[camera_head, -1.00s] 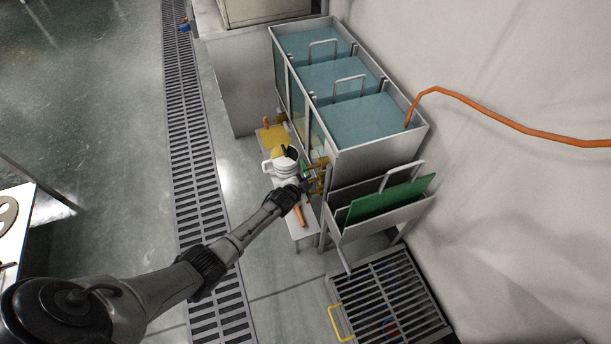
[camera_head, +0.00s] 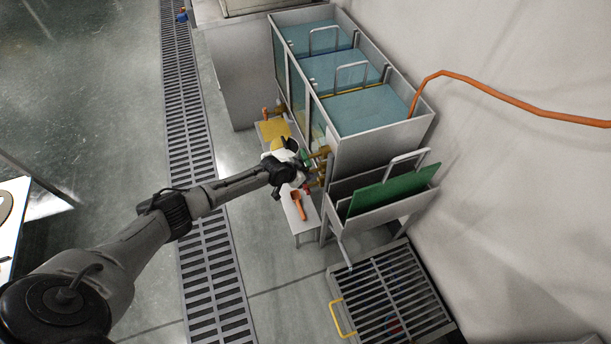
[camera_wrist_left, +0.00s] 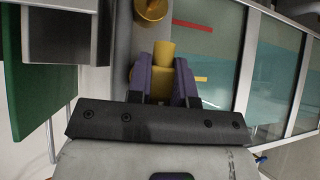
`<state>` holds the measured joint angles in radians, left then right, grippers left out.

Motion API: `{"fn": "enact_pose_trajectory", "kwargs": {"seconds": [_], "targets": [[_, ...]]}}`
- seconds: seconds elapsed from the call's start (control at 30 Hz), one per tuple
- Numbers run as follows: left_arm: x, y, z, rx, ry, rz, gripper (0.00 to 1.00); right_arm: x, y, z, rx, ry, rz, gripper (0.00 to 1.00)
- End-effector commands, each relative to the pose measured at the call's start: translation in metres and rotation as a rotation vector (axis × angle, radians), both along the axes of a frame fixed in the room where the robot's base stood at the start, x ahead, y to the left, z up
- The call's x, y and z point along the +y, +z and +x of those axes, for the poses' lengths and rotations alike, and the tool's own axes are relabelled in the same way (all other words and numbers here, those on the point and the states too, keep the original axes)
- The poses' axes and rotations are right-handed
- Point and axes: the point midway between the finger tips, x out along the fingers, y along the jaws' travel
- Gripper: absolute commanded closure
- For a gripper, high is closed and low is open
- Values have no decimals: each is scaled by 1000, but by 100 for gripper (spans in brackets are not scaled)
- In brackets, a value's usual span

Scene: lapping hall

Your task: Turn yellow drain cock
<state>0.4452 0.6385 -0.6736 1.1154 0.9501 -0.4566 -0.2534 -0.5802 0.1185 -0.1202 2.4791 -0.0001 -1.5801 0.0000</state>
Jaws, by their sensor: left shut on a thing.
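The yellow drain cock (camera_wrist_left: 166,72) is upright in the left wrist view, between the two purple-padded fingers of my left gripper (camera_wrist_left: 163,82). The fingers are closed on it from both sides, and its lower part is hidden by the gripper. In the head view my left gripper (camera_head: 298,160) is at the front of the tank unit (camera_head: 372,145), beside its brass outlets. The cock itself is largely hidden there by my wrist. My right gripper is in neither view.
A brass fitting (camera_wrist_left: 151,8) is just beyond the cock. The tank's glass front (camera_wrist_left: 215,50) stands close on the right. A low bench (camera_head: 306,220) carries an orange tool (camera_head: 298,205). A green board (camera_head: 390,193) stands in a rack nearby. A floor grate (camera_head: 385,300) lies in front.

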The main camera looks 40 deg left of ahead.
Motion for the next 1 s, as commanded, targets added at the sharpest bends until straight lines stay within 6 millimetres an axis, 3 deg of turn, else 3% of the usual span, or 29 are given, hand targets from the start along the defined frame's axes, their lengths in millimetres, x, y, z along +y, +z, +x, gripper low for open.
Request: {"fn": "enact_pose_trajectory", "kwargs": {"seconds": [0.47, 0.5, 0.73, 1.0], "targets": [[-1, 1, 1, 4, 0, -11, 100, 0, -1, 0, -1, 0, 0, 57], [-1, 1, 1, 3, 0, -11, 77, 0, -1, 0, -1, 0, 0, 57], [-1, 1, 0, 4, -1, -10, 55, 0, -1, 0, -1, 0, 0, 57], [0, 2, -1, 4, -1, -10, 55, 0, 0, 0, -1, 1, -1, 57]]}}
